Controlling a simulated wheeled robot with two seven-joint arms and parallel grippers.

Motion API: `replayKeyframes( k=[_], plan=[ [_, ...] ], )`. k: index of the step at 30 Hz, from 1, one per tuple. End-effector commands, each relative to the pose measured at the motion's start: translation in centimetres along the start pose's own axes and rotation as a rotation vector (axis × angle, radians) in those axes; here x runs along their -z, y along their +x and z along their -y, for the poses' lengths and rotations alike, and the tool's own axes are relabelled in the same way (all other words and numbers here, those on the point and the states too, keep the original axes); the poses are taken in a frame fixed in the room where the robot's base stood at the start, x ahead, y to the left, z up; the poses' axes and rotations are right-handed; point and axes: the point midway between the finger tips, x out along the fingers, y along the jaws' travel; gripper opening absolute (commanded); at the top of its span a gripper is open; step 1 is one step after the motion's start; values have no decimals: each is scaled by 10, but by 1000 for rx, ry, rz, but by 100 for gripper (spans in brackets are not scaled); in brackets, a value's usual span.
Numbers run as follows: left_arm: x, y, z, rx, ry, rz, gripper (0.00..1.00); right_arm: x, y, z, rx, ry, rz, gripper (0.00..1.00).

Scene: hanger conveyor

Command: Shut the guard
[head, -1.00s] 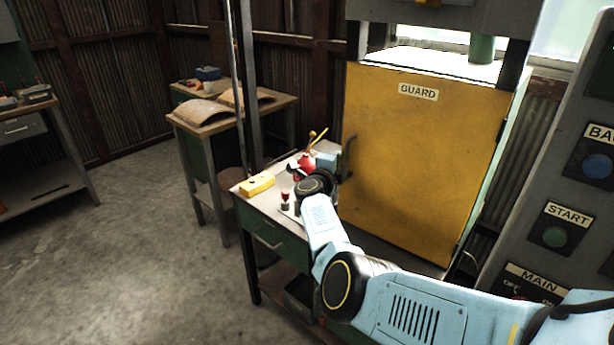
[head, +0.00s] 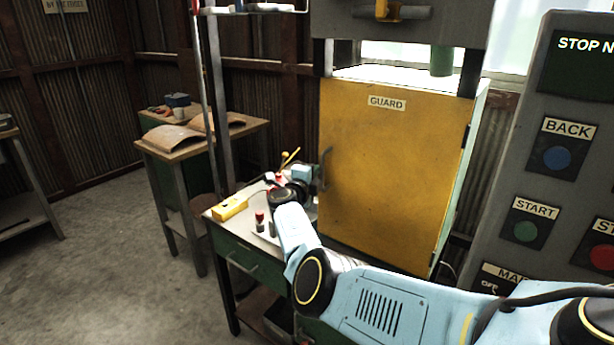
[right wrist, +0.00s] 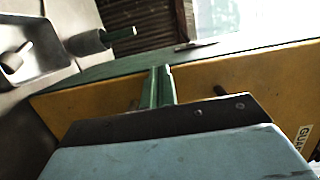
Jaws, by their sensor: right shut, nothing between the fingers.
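The guard (head: 395,170) is a yellow panel with a GUARD label and a dark handle (head: 325,170) near its left edge. It stands across the front of the machine; I cannot tell whether it is fully shut. My right gripper (head: 302,173) is just left of the handle, with its fingertips hard to make out in the head view. In the right wrist view my right gripper (right wrist: 160,85) is shut and empty, its green fingers together in front of the yellow guard (right wrist: 75,105). Contact with the guard is unclear. My left gripper is out of view.
A grey control panel (head: 560,85) with START and BACK buttons stands at right. A yellow box (head: 232,204) and small red-topped items lie on the bench left of the guard. A dark post (head: 218,100) rises behind. Open floor (head: 100,270) lies at left.

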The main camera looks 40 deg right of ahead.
Motion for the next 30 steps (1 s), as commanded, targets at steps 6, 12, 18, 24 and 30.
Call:
replayKeyframes(
  k=[6,12,18,24,30],
  plan=[
    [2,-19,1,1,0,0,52,-8,-19,14,15,1,0,0],
    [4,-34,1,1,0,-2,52,-26,-71,8,8,4,10,0],
    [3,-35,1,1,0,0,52,-34,-112,4,6,3,8,0],
    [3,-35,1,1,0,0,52,-39,-136,3,5,1,8,0],
    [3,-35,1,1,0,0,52,-40,-142,3,6,0,7,0]
  ],
)
